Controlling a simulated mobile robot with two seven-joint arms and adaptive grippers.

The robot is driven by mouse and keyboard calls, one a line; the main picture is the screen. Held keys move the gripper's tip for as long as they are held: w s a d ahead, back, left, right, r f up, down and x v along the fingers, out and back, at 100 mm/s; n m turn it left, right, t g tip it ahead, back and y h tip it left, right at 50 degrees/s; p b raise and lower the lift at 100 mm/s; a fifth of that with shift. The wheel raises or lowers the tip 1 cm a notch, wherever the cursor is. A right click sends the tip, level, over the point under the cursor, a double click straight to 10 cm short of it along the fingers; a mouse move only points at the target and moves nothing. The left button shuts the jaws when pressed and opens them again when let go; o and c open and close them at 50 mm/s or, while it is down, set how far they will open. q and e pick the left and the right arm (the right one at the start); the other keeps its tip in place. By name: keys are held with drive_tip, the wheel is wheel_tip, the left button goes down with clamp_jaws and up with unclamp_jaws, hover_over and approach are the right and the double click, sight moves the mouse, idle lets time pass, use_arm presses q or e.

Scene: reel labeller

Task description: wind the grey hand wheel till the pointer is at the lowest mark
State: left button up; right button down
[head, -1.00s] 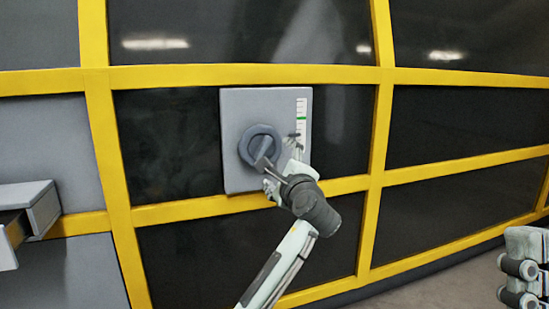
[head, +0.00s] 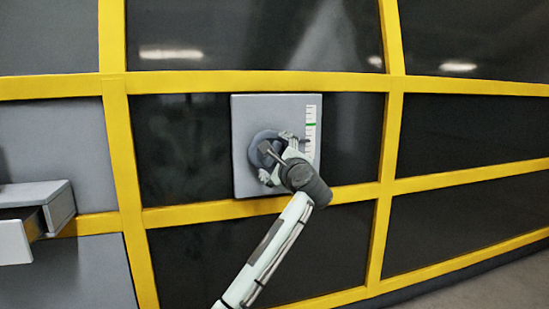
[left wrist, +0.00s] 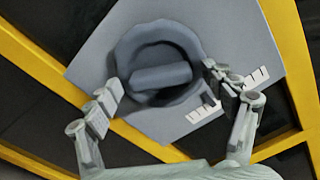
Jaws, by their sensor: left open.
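The grey hand wheel (head: 256,147) is a dark grey ring with a raised bar across it, on a light grey panel (head: 243,107). My left gripper (head: 274,156) is open in front of the wheel. In the left wrist view its fingers stand apart on either side of the wheel (left wrist: 160,38); I cannot tell whether they touch it. The white scale (head: 312,112) with a green mark (head: 311,125) runs down the panel's right side. My gripper partly covers the scale's lower part, and I cannot make out the pointer clearly. My right gripper is out of view.
Yellow frame bars (head: 250,82) cross the dark wall panels around the grey panel. A grey box with an open drawer (head: 15,240) juts out at the far left. The wall right of the grey panel is clear.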

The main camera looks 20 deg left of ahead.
use_arm(q)
drive_tip(key=c, duration=1.2)
drive_tip(key=shift+o, duration=0.2)
drive_tip(key=shift+n, duration=0.3)
